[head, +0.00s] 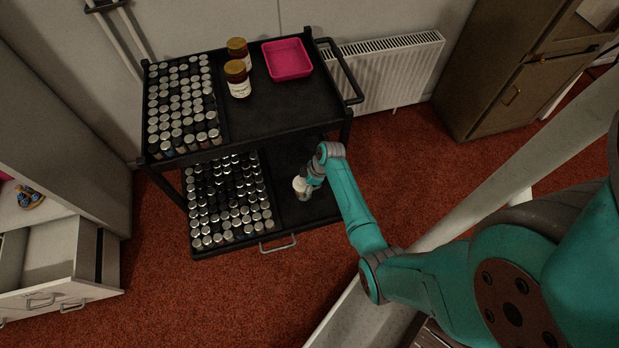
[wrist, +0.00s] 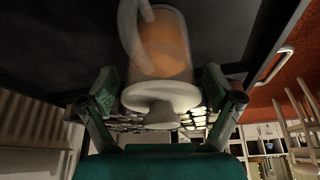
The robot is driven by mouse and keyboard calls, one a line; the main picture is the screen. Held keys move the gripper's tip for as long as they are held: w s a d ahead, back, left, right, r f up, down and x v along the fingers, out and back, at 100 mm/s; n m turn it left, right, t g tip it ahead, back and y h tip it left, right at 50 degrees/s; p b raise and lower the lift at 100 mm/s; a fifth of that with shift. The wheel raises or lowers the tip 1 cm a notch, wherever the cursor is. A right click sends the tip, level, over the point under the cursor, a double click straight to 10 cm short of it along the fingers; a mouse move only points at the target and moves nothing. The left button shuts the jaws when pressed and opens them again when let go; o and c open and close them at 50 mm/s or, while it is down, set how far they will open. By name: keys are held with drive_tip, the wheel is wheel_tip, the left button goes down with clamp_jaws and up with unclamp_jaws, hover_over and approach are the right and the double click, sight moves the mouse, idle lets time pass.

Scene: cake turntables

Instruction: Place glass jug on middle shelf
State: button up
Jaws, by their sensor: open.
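The glass jug (head: 302,188) is at the lower shelf (head: 318,208) of the black cart, on the bare right part. It has a white lid and looks upright. In the wrist view the jug (wrist: 160,48) is clear with orange contents and a handle. The dark shelf surface is behind its base. My gripper (head: 313,176) is low beside it and hides part of it in the head view. In the wrist view my gripper (wrist: 163,98) is open, with one finger on each side of the lid and gaps showing. Only two shelves of the cart are clearly visible.
Silver-lidded jars (head: 230,205) fill the lower shelf's left side, and more small jars (head: 180,105) fill the top left. Brown-lidded jars (head: 237,80) and a pink tray (head: 287,60) stand on top. The cart handle (head: 345,75) juts right. The top's front right is clear.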

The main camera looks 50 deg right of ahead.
drive_tip(key=v, duration=1.1)
drive_tip(key=s+a+f+m+t+h, duration=0.25)
drive_tip(key=s+a+f, duration=0.2)
drive_tip(key=a, duration=0.55)
drive_tip(key=s+a+r+m+t+h, duration=0.2)
drive_tip(key=s+a+r+m, duration=0.15)
drive_tip(key=s+a, duration=0.55)
drive_tip(key=s+a+r+t, duration=0.1)
drive_tip(key=s+r+t, duration=0.1)
drive_tip(key=s+r, duration=0.3)
drive_tip(key=s+a+r+m+t+y, duration=0.1)
drive_tip(key=s+r, duration=0.4)
drive_tip(key=r, duration=0.8)
drive_tip(key=s+a+r+m+t, duration=0.1)
drive_tip(key=s+a+r+t, duration=0.2)
drive_tip(key=r, duration=0.6)
drive_tip(key=s+t, duration=0.1)
drive_tip(key=s, duration=0.1)
drive_tip(key=shift+s+a+r, duration=0.15)
drive_tip(key=shift+s+r, duration=0.1)
drive_tip(key=shift+r, duration=0.1)
drive_tip(key=shift+y, duration=0.25)
